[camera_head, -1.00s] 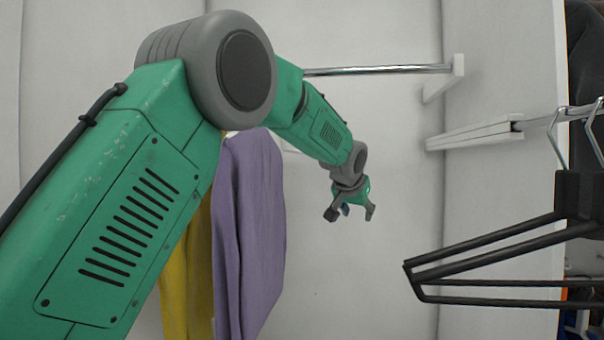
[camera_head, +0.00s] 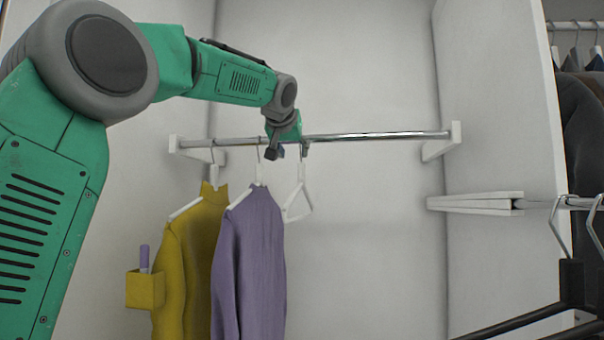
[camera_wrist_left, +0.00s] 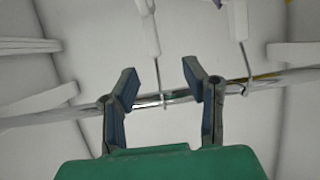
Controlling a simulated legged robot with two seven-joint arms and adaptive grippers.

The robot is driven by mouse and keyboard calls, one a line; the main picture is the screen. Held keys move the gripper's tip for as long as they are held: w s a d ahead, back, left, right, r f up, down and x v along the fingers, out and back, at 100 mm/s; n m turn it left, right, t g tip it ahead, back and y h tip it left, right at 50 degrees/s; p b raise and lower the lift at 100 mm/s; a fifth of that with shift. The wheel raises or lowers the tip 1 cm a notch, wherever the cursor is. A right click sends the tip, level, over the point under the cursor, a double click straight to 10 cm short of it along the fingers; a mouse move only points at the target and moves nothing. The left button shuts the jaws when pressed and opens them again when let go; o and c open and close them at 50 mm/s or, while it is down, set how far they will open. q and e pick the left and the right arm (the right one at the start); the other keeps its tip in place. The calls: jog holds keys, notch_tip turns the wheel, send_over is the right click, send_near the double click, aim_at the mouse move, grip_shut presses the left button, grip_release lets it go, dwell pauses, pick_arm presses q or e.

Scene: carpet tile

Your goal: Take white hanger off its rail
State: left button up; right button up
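The empty white hanger (camera_head: 297,197) hangs on the chrome rail (camera_head: 380,135), just right of the purple garment. My left gripper (camera_head: 288,150) is at the rail, right above this hanger. In the left wrist view my left gripper (camera_wrist_left: 158,88) is open, its two fingers apart. The thin hook of a white hanger (camera_wrist_left: 149,28) lies between the fingers where it meets the rail (camera_wrist_left: 60,114). I cannot tell whether a finger touches the rail. A second white hanger (camera_wrist_left: 238,22) has its hook just outside the right finger. My right gripper is not in view.
The purple garment (camera_head: 250,265) and a yellow garment (camera_head: 190,265) hang left of the white hanger. A yellow box (camera_head: 145,289) is beside them. A white ledge (camera_head: 475,202) and a black hanger (camera_head: 572,285) are at the right. The rail's right half is free.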

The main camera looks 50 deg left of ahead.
aim_at(301, 163)
pick_arm(q)
jog(key=shift+w+d+p+x, duration=0.1)
jog(key=shift+p+x, duration=0.7)
jog(key=shift+p, duration=0.05)
jog(key=shift+w+d+p+x, duration=0.1)
jog(key=shift+p+x, duration=0.65)
jog(key=shift+p, duration=0.1)
jog(key=shift+w+a+f, duration=0.15)
jog(key=shift+w+a, duration=0.05)
jog(key=shift+w, duration=0.2)
jog(key=shift+w+a+p, duration=0.2)
jog(key=shift+w+p, duration=0.05)
jog(key=shift+p, duration=0.3)
jog(key=p+x, duration=0.2)
jog(key=x, duration=0.1)
jog(key=shift+w+a, duration=0.15)
jog(key=shift+w, duration=0.25)
jog(key=shift+w+a+f, duration=0.15)
jog(key=shift+w+a, duration=0.1)
jog(key=shift+w, duration=0.05)
jog(key=shift+s, duration=0.15)
jog(key=shift+c, duration=0.8)
jog(key=c, duration=0.7)
jog(key=shift+d, duration=0.2)
grip_shut()
